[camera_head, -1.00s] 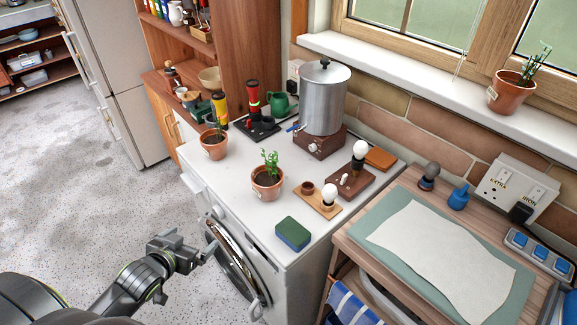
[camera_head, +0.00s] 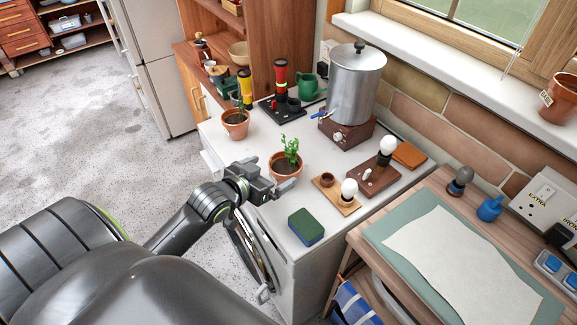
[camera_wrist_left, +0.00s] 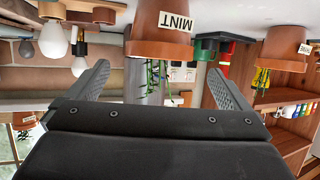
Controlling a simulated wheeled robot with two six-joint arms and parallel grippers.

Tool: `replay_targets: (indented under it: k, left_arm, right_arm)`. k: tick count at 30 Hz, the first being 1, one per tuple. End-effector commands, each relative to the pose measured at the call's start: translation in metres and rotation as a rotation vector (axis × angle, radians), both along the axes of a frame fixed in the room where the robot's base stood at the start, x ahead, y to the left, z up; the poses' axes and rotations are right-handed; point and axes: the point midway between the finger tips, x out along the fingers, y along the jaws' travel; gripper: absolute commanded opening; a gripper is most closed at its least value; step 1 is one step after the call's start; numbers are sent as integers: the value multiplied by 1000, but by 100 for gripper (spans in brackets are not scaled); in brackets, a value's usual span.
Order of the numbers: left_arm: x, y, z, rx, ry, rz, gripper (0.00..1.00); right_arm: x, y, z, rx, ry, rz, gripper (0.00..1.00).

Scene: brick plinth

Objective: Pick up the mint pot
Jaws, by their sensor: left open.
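The mint pot (camera_head: 285,165) is a terracotta pot with a green plant, standing on the white worktop. In the left wrist view, which is upside down, the pot (camera_wrist_left: 161,36) carries a white label reading MINT. My left gripper (camera_head: 279,189) is open at the near side of the pot. In the wrist view its fingers (camera_wrist_left: 157,75) are spread to either side of the pot's line, with the pot beyond the tips and nothing held. My right gripper is not in view.
A second terracotta pot (camera_head: 236,123) stands to the left, a third (camera_head: 560,99) on the windowsill. A sponge (camera_head: 306,226), a bulb on a wooden base (camera_head: 349,191) and a metal urn (camera_head: 354,88) share the worktop. Bare worktop lies between the sponge and the mint pot.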

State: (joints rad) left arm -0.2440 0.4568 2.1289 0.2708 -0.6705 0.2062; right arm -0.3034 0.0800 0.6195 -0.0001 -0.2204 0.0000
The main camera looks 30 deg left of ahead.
Motion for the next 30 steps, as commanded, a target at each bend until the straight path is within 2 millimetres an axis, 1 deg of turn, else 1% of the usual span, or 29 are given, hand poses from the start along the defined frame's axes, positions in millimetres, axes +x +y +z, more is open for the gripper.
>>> replay_targets:
  k: [1,3,6,11,13,21,25,30]
  left_arm:
    - [9,-1,-2,-4,-1,1,100]
    - [17,-1,-6,-2,0,1,100]
    - [24,-1,-9,0,0,0,100]
    - [30,-2,-12,-1,0,0,100]
    - [35,-2,-13,-2,-1,1,100]
    - [65,-4,-27,-1,-1,0,100]
    - [73,-5,-31,-1,-1,1,100]
    - [75,-5,-32,1,-1,1,100]
  right_arm:
    - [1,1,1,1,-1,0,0]
    - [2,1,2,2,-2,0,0]
    - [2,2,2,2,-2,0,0]
    - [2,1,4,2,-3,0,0]
    - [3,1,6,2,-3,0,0]
    - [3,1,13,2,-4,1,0]
    - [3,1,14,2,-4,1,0]
    - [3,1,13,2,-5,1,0]
